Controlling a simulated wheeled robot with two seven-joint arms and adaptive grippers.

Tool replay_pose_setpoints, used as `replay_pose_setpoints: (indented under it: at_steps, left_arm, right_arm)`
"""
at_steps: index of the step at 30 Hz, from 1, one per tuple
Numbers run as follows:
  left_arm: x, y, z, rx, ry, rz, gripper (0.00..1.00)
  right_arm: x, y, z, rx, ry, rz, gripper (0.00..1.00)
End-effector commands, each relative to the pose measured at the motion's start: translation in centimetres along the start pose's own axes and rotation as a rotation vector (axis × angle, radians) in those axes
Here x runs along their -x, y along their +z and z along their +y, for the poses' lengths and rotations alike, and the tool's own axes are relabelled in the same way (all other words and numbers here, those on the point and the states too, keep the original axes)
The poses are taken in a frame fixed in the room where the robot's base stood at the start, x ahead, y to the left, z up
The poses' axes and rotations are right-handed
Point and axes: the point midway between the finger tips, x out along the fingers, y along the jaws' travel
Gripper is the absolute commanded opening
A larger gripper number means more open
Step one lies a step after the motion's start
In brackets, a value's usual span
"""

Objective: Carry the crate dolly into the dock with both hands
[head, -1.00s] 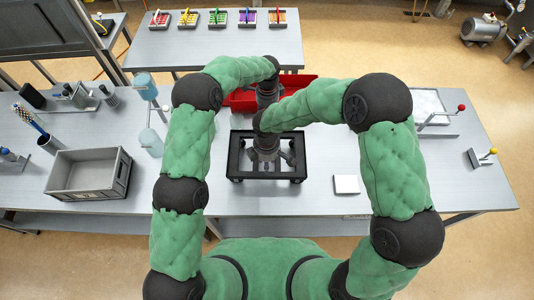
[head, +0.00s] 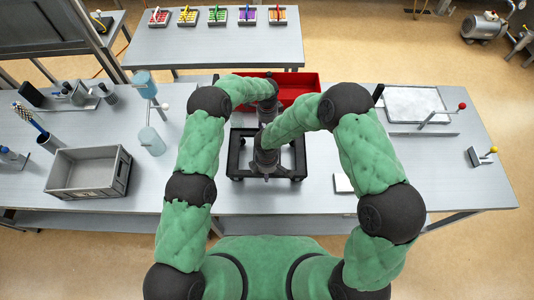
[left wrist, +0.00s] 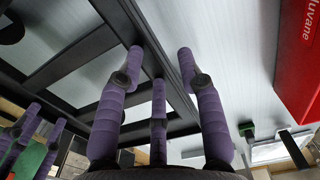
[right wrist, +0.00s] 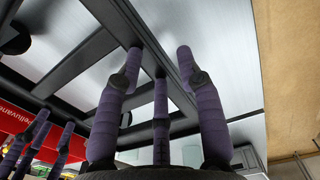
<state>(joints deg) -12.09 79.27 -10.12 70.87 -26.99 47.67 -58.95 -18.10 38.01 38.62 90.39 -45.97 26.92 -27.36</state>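The crate dolly (head: 232,160) is a black open frame lying flat on the grey table, in front of my body. My left gripper (left wrist: 160,58) is over one of its black rails in the left wrist view, with purple fingers spread. I cannot tell whether either hand touches the rails. I cannot make out with certainty which thing is the dock.
A red bin (head: 300,88) stands just behind the dolly.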

Motion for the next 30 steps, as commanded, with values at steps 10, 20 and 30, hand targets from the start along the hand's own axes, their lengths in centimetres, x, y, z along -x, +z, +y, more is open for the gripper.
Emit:
replay_pose_setpoints:
  at_steps: [10,20,30]
  left_arm:
    - [-0.06,-0.01,-0.01,0.0,0.0,0.0,0.2]
    - [-0.06,-0.01,0.01,0.0,0.0,0.0,0.0]
    - [0.46,-0.02,-0.11,0.0,-0.003,0.001,0.0]
  right_arm:
    - [-0.06,0.01,0.0,0.0,0.0,0.0,0.2]
    - [-0.06,0.01,0.0,0.0,0.0,0.0,0.0]
    - [0.4,-0.02,0.11,0.0,0.002,0.0,0.0]
